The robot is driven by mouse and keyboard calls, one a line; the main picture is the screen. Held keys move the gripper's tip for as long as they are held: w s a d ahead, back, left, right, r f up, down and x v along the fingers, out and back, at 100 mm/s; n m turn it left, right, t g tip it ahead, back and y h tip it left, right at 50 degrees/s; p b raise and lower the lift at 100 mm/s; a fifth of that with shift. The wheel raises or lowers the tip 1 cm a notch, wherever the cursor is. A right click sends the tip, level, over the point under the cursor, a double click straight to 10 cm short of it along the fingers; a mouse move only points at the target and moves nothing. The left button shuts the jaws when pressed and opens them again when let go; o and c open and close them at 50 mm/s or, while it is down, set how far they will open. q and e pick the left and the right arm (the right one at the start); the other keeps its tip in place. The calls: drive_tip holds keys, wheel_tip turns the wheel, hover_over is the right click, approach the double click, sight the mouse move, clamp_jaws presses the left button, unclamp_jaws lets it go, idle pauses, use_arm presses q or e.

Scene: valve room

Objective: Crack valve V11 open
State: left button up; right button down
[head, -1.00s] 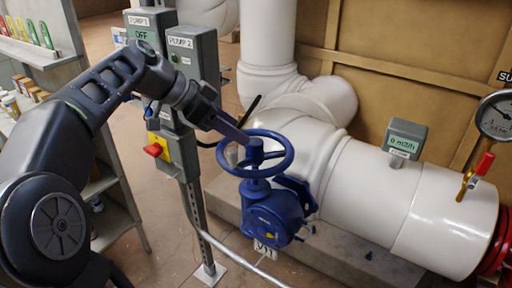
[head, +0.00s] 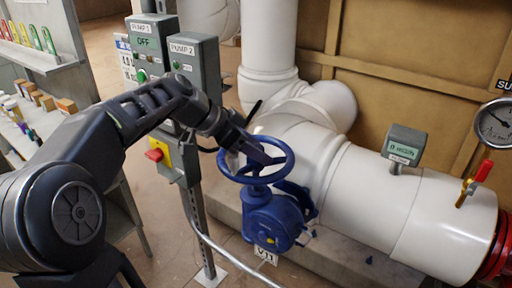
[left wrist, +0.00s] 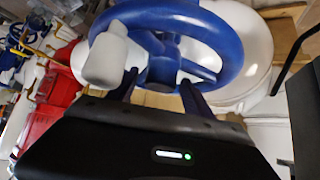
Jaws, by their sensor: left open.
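Valve V11 is a blue valve body (head: 272,220) with a blue handwheel (head: 284,171) on top and a white V11 tag (head: 266,255) below. The knob (left wrist: 106,56) is beside the left finger. Whether the fingers touch the wheel is unclear. My right gripper is not in view.
White pipes (head: 365,190) run behind and right of the valve. A flow meter (head: 402,146), a gauge (head: 495,122) and a red-handled cock (head: 475,181) are at right. Pump boxes (head: 195,62) on a post stand close to my left arm. A shelf (head: 45,55) is at far left.

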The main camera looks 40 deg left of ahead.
use_arm(q)
clamp_jaws()
idle(0.6)
idle(0.3)
